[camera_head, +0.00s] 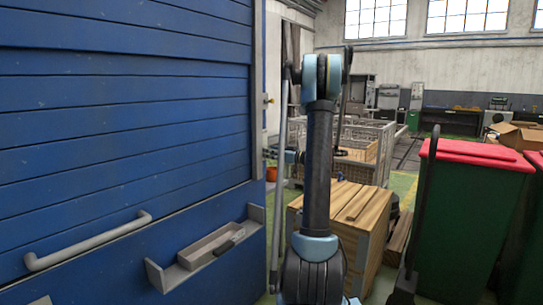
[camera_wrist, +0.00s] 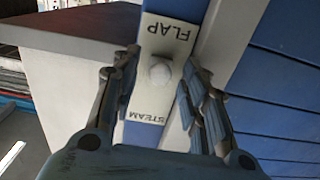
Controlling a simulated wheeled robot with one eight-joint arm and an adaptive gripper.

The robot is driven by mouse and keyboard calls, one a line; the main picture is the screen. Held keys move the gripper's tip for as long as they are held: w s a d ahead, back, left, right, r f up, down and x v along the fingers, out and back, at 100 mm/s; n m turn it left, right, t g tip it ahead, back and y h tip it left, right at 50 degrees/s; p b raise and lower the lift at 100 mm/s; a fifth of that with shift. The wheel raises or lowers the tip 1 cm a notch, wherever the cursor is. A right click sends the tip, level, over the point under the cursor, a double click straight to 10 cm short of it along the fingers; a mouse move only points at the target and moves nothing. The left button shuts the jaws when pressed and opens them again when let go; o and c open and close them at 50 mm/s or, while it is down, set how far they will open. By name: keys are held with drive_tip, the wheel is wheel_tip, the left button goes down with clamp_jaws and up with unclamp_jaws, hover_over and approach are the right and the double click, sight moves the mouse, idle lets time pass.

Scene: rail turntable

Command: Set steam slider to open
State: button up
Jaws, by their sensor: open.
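In the wrist view, a pale plate (camera_wrist: 167,27) with the word FLAP runs down to a blue-edged lower label (camera_wrist: 146,116) with the word STEAM. Both words appear turned over. My gripper (camera_wrist: 160,69) is open, with one dark finger on each side of the knob. I see a gap between each finger and the knob, and cannot tell how far in depth the fingertips are from the plate. I cannot make out the slider or my gripper clearly in the head view.
A blue slatted wall (camera_head: 130,110) with a grey handle (camera_head: 90,243) and small grey tray (camera_head: 210,245) fills the left. A wooden crate (camera_head: 362,208), wire cage (camera_head: 372,135) and green bin (camera_head: 470,215) with a red lid stand right. In the wrist view, a grey-topped block (camera_wrist: 70,30) lies left.

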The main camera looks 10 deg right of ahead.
sight(264, 141)
clamp_jaws()
drive_tip(key=shift+r, duration=2.35)
unclamp_jaws()
